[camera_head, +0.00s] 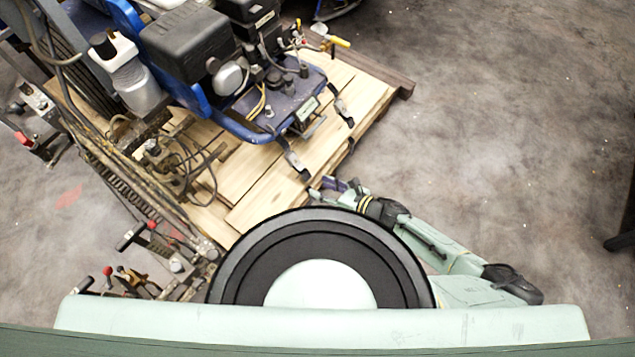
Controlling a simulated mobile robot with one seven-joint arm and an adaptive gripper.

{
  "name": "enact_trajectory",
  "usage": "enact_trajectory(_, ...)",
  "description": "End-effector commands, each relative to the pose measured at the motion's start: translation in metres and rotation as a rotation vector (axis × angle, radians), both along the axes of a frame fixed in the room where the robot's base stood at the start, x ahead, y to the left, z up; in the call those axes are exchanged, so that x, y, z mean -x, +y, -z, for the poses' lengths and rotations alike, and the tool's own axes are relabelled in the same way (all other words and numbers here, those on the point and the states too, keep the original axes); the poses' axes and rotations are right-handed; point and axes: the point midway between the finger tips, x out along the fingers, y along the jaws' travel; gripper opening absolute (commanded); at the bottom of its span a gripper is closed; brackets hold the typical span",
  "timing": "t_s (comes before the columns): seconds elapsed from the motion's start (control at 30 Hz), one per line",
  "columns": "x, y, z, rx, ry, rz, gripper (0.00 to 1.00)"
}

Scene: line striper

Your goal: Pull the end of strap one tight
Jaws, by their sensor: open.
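The blue line striper (270,110) stands on a wooden plank platform (262,188). Two short dark straps hang from its blue frame at the platform's right side: a nearer strap (296,164) and a farther strap (342,108). Both lie loosely bent over the planks. I cannot tell which is strap one. My gripper (318,188) is open, just below the nearer strap's lower end, and appears apart from it. My own round body part hides some of the gripper's surroundings.
Hoses and a rusty frame (150,195) lie along the platform's left. Levers with red knobs (108,271) stand at lower left. A dark wooden beam (385,72) edges the platform's far right. The concrete floor (500,130) on the right is mostly clear.

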Motion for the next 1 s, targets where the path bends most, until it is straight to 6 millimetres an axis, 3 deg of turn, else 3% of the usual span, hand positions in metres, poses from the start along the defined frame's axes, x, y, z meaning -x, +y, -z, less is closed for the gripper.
enact_trajectory(0.03,-0.004,-0.019,0.003,0.085,-0.053,-0.029,0.42)
enact_trajectory(0.1,-0.009,-0.036,0.007,0.170,-0.113,-0.062,0.42)
enact_trajectory(0.27,-0.015,-0.047,0.011,0.237,-0.162,-0.090,0.42)
enact_trajectory(1.0,-0.063,0.022,0.058,0.232,-0.161,-0.089,0.42)
